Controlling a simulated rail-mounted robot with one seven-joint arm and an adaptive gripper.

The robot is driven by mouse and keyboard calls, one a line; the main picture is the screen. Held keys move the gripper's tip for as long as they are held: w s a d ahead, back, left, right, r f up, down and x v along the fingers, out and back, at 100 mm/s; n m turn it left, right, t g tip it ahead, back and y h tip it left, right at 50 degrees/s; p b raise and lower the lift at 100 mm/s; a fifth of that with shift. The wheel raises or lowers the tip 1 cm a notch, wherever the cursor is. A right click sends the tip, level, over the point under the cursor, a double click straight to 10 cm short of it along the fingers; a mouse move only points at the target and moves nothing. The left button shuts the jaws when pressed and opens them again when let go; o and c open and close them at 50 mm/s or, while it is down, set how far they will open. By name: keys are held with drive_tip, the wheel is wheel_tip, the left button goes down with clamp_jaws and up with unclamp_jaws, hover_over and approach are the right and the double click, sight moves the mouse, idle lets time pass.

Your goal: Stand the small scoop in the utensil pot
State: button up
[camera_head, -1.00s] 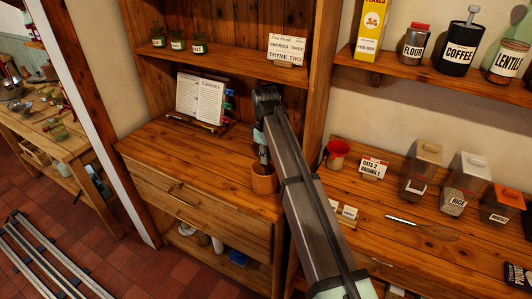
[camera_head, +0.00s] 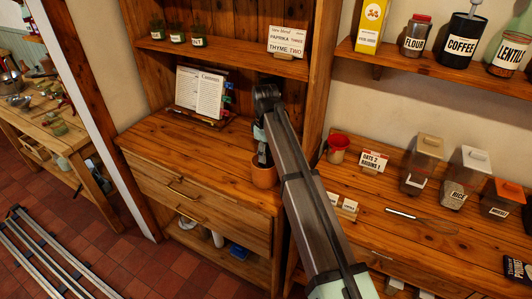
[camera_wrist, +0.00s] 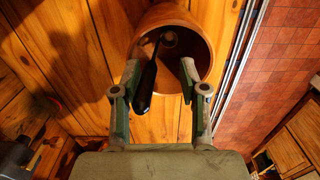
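The utensil pot (camera_head: 264,176) is a terracotta-coloured round pot at the front right of the wooden counter. It also shows in the wrist view (camera_wrist: 193,25), its mouth facing the camera. The small scoop (camera_wrist: 147,88) has a black handle and leans in the pot. Its far end is inside the pot, and its handle sticks out past the rim towards my wrist. My gripper (camera_wrist: 158,80) is open at the pot's mouth, one finger on each side of the handle. The handle is close to the left finger; whether they touch is unclear. In the head view my gripper (camera_head: 262,148) is directly above the pot.
A cookbook on a stand (camera_head: 200,92) is behind the pot. A wooden upright (camera_head: 318,75) rises close to my arm. The counter left of the pot is clear.

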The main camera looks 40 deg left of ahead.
drive_tip(key=shift+r, duration=0.1)
wheel_tip(320, 180, up, 12)
idle(0.5)
drive_tip(key=shift+f, duration=0.2)
idle(0.6)
